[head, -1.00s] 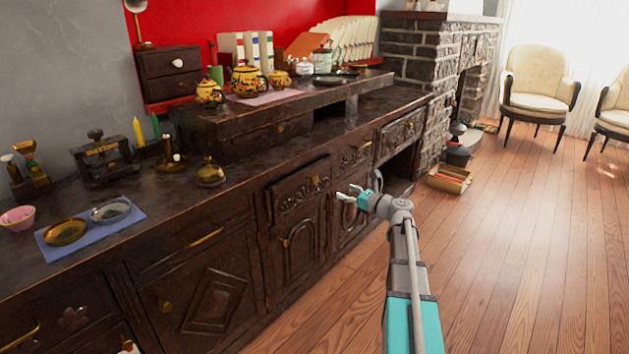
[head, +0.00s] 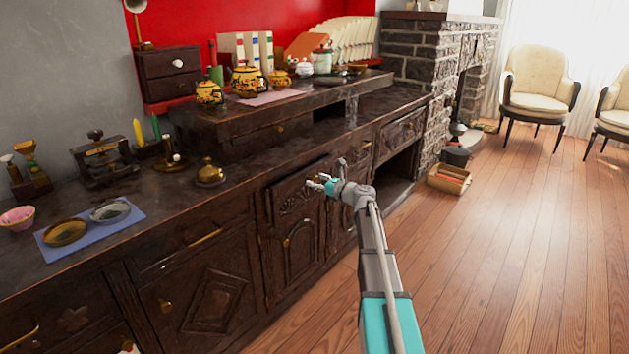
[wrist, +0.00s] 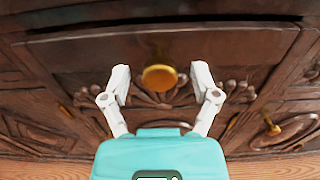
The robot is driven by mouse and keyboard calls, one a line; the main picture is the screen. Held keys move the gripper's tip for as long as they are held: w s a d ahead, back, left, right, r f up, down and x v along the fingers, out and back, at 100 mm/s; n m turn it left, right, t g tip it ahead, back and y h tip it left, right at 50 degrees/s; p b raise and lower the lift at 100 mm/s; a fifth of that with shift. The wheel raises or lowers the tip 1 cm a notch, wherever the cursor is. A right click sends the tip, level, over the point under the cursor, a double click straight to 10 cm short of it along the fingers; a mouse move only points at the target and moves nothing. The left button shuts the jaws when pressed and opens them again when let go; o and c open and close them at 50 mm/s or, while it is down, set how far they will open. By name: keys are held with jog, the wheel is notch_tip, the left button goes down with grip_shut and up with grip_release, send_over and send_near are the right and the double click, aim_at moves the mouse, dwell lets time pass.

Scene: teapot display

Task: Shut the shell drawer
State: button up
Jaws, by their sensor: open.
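The shell drawer (head: 292,196) is a dark carved wooden drawer front in the long sideboard, with a shell-like carving. Its front appears to stand slightly out from the cabinet, with a dark gap along its top edge. In the wrist view the drawer front (wrist: 225,52) fills the middle, with a round brass knob (wrist: 160,78) at its centre. My gripper (head: 317,183) is in front of this drawer. In the wrist view my gripper (wrist: 161,90) is open, with one white finger on each side of the knob. Whether the fingers touch the drawer is unclear.
The sideboard top (head: 240,198) holds a brass bell (head: 210,174) and a blue cloth (head: 90,224) with two dishes. Another carved drawer (head: 401,132) is further right, above an open recess. A box (head: 449,179) stands on the floor by the brick fireplace.

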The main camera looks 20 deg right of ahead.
jog(key=shift+w+a, duration=0.3)
jog(key=shift+w, duration=0.15)
jog(key=shift+c, duration=0.2)
grip_shut()
